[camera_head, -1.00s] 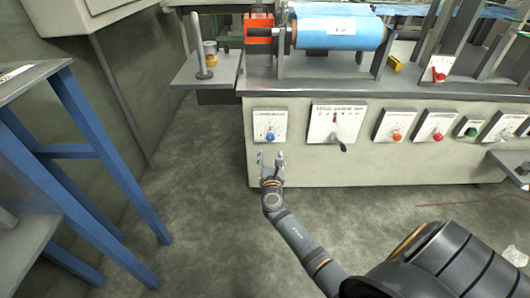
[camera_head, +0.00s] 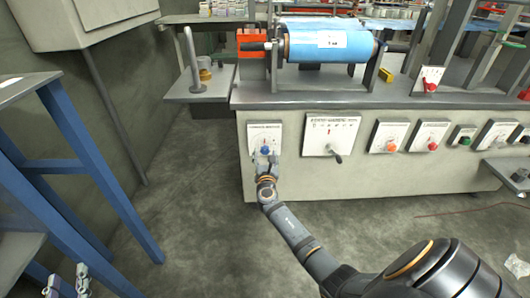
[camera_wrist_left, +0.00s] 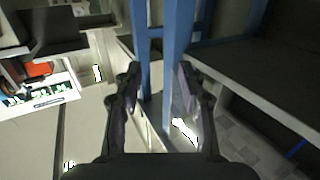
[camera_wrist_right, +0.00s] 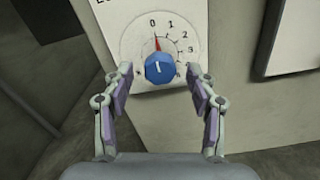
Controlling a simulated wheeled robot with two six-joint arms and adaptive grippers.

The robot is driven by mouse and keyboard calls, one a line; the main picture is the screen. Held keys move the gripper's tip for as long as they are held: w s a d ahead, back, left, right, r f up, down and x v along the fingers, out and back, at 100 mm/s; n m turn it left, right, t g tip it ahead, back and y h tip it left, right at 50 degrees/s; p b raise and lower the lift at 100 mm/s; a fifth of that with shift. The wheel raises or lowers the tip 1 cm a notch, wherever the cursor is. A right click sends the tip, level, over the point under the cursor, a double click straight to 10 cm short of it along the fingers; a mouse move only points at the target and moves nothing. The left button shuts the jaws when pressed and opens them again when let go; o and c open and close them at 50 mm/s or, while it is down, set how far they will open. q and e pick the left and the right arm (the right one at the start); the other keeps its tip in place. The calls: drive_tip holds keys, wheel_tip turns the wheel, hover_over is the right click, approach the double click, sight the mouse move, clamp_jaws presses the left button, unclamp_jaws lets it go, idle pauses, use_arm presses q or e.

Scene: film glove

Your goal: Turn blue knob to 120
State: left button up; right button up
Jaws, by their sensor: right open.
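The blue knob (camera_head: 265,150) sits on a white dial plate (camera_head: 266,129) at the left end of the machine front. In the right wrist view the blue knob (camera_wrist_right: 159,67) lies just beyond and between my right fingertips, with no clear contact. A red pointer (camera_wrist_right: 157,44) stands near 0 on its numbered dial, and the knob's white line is close to vertical. My right gripper (camera_head: 264,162) is open and empty, just below and in front of the knob. My left gripper (camera_head: 67,280) is at the bottom left, far from the knob; its fingers (camera_wrist_left: 156,85) are apart and empty.
A plate with a lever (camera_head: 330,134) is right of the knob, followed by orange (camera_head: 391,147) and red (camera_head: 432,146) knobs and a green button. A blue-legged table (camera_head: 90,170) stands at the left, close to my left gripper. The floor before the machine is mostly clear.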

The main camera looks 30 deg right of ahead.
sight(265, 152)
use_arm(q)
wheel_tip(265, 152, up, 11)
drive_tip(key=t+b, duration=0.1)
drive_tip(key=t, duration=0.4)
drive_tip(key=shift+s+h, duration=0.3)
use_arm(e)
drive_tip(key=x, duration=0.3)
drive_tip(key=shift+w, duration=0.15)
use_arm(q)
drive_tip(key=shift+r, duration=0.1)
